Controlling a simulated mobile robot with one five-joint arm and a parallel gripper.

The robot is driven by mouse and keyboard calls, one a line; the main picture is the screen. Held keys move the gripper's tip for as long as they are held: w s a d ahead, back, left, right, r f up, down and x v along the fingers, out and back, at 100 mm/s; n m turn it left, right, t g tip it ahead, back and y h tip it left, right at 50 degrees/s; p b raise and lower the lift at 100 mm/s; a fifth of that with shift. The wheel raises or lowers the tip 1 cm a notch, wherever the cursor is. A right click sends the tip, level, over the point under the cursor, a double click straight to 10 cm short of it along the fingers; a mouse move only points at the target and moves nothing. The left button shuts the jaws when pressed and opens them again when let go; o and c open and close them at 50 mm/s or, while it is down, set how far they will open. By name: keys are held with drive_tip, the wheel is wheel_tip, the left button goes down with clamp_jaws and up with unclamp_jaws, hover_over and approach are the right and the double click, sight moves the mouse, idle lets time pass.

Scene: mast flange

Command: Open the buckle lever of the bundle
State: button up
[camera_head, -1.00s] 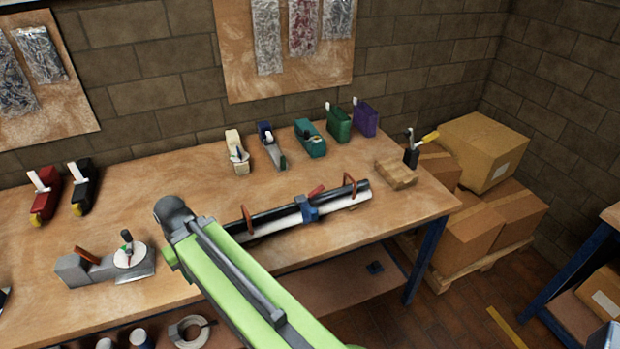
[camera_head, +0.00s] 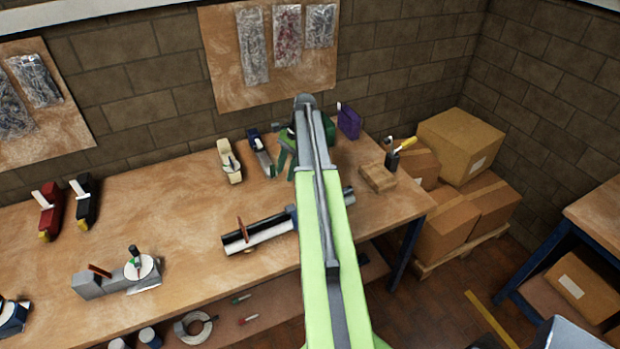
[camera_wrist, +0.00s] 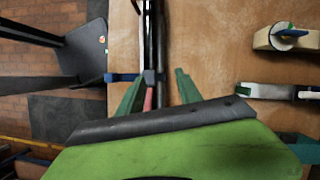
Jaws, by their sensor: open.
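The bundle (camera_head: 268,234) of one black and one pale tube lies on the bench, partly hidden behind my arm. Its blue buckle (camera_head: 291,213) shows only at my arm's edge. In the wrist view the bundle (camera_wrist: 149,45) runs upright, with a blue band (camera_wrist: 122,77) across it. The red lever (camera_wrist: 148,99) shows just below the band, between the fingers and nearer the left one. My gripper (camera_wrist: 159,90) is open with two green fingers, empty. It also shows in the head view (camera_head: 288,160), its far parts hidden by the arm. Its height above the bundle is unclear.
A brown-red handle (camera_head: 241,230) stands up at the bundle's left part. A cream tool (camera_head: 230,161) and a blue tool (camera_head: 261,152) stand behind. A wooden block (camera_head: 377,180) lies right. Boxes (camera_head: 460,145) stand beyond the bench. The left bench (camera_head: 180,220) has free room.

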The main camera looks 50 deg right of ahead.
drive_tip(key=s+d+r+m+p, duration=0.2)
drive_tip(key=s+d+r, duration=0.2)
drive_tip(key=s+d, duration=0.6)
drive_tip(key=shift+t, duration=0.4)
drive_tip(key=b+x, duration=0.5)
drive_tip(key=w+d+b+x, duration=0.1)
drive_tip(key=b+x, duration=0.4)
drive_tip(key=x, duration=0.1)
drive_tip(key=b+x, duration=0.5)
drive_tip(key=shift+w+d+f+b, duration=0.2)
drive_tip(key=shift+d+f+b, duration=0.1)
drive_tip(key=shift+f, duration=0.1)
drive_tip(key=shift+w+a+f+b, duration=0.1)
drive_tip(key=shift+a+f+b, duration=0.2)
drive_tip(key=shift+f+b, duration=0.05)
drive_tip(key=shift+r, duration=0.1)
clamp_jaws()
